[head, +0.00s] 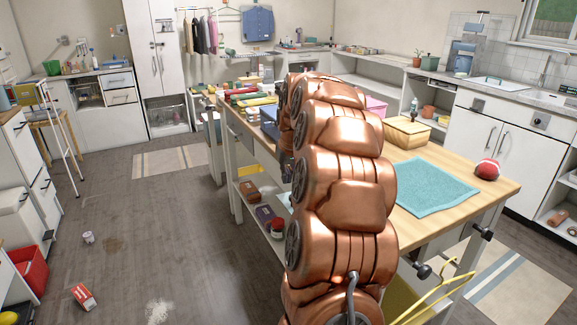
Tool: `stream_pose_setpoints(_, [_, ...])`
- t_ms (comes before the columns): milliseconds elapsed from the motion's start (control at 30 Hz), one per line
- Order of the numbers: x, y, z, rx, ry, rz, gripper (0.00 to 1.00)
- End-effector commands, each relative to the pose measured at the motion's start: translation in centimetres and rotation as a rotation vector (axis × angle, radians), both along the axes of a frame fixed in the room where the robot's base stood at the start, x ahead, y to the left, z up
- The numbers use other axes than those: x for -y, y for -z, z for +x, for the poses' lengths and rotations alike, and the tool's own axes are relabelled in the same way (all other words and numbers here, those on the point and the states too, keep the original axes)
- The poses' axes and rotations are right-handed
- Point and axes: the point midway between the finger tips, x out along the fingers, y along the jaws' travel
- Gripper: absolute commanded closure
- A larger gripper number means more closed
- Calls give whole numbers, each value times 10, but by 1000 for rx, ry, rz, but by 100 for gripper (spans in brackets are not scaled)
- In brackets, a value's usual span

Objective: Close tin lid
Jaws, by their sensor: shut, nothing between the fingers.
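A yellow box (407,131), perhaps the tin, stands on the wooden table beyond the turquoise cloth. Its top looks covered, but I cannot tell whether its lid is fully shut. A pink box (376,107) stands behind it, partly hidden by my copper arm. A dark blue object (269,114) sits on the table left of my arm, also partly hidden; I cannot tell what it is. My arm rises through the middle of the view and reaches over the table. My gripper is hidden behind it.
A can (88,237) and a red carton (84,297) lie on the floor, which is otherwise mostly free to the left.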

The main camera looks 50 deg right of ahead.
Motion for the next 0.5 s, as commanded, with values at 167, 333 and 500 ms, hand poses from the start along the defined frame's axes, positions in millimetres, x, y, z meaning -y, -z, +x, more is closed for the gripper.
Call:
stream_pose_setpoints(167, [3,21,5,0,1,0,100])
stream_pose_setpoints(333, [-5,21,-9,-1,0,0,100])
stream_pose_setpoints(500, [-10,20,-20,3,1,-2,100])
